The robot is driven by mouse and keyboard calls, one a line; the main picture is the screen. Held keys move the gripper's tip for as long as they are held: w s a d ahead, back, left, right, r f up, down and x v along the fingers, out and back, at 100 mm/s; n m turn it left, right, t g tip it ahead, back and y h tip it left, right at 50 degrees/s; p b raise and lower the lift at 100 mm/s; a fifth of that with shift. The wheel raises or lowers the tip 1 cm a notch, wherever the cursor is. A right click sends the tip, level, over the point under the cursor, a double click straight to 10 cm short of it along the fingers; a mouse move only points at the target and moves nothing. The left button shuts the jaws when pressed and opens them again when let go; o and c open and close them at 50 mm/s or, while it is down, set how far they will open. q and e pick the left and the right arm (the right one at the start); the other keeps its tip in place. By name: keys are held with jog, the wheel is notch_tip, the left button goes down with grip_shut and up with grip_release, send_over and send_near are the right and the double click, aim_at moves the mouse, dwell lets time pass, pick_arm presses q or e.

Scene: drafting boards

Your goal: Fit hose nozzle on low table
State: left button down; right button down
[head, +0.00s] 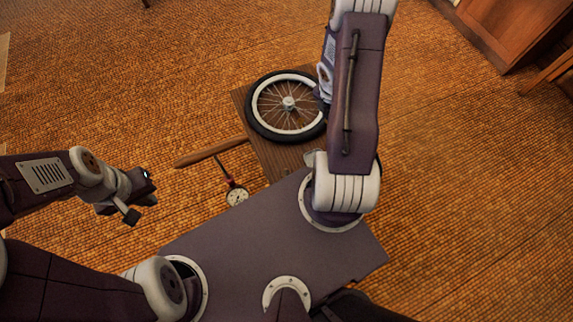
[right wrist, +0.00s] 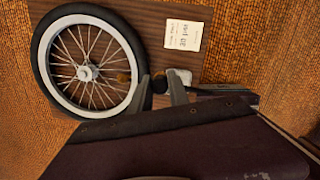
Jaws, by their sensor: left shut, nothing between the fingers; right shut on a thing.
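The low table (head: 245,104) is a dark wooden board with a white-rimmed bicycle wheel (head: 289,105) lying flat on it. In the right wrist view the wheel (right wrist: 88,72) fills the left side. My right gripper (right wrist: 161,88) is shut on a small dark piece, seemingly the hose nozzle (right wrist: 159,85), just right of the tyre. In the head view my arm hides this gripper. A pump with a wooden handle (head: 210,153) and a round white gauge (head: 237,196) stands left of the table. My left gripper (head: 133,208) is shut and empty, away from the table.
A printed card (right wrist: 184,36) lies on the table right of the wheel. A pale object (right wrist: 181,76) sits beside the right fingers. Wooden furniture (head: 515,30) stands at the upper right.

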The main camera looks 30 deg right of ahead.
jog(key=shift+r+p, duration=0.3)
jog(key=shift+r, duration=0.35)
pick_arm(q)
jog(key=shift+r, duration=0.6)
pick_arm(e)
jog(key=shift+f, duration=0.1)
